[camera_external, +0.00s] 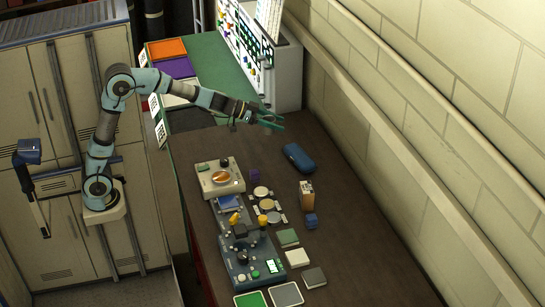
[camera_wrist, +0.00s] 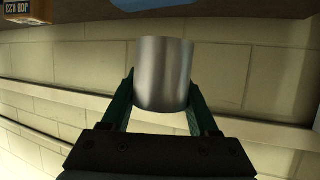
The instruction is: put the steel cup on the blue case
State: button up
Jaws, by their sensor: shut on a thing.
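The steel cup (camera_wrist: 163,75) is a plain brushed-metal cylinder. In the wrist view it sits between the two green fingers of my gripper (camera_wrist: 161,90), which is shut on it. In the external view my gripper (camera_external: 270,118) is above the far end of the dark bench, up and left of the blue case; I cannot make the cup out there. The blue case (camera_external: 298,157) is a rounded, oblong case lying on the bench near the wall. A blue shape at the top edge of the wrist view (camera_wrist: 150,4) looks like the same case.
A small tan box (camera_external: 306,195) stands upright in front of the case, with a little blue block (camera_external: 311,220) beside it. Devices and tins crowd the bench's left and front. The pale block wall (camera_external: 440,130) runs along the right. Bare bench surrounds the case.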

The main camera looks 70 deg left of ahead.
notch_tip(320, 180, up, 3)
jog(key=m+g+h+p, duration=0.1)
jog(key=m+h+p, duration=0.1)
jog(key=p, duration=0.9)
send_over(305, 154)
jog(key=s+a, duration=0.1)
jog(key=w+d+f+p, duration=0.1)
jog(key=p, duration=0.1)
jog(key=shift+m+h, duration=0.3)
jog(key=shift+h, duration=0.1)
notch_tip(305, 154, down, 10)
jog(key=shift+f, duration=0.15)
jog(key=shift+f, duration=0.1)
jog(key=o, duration=1.4)
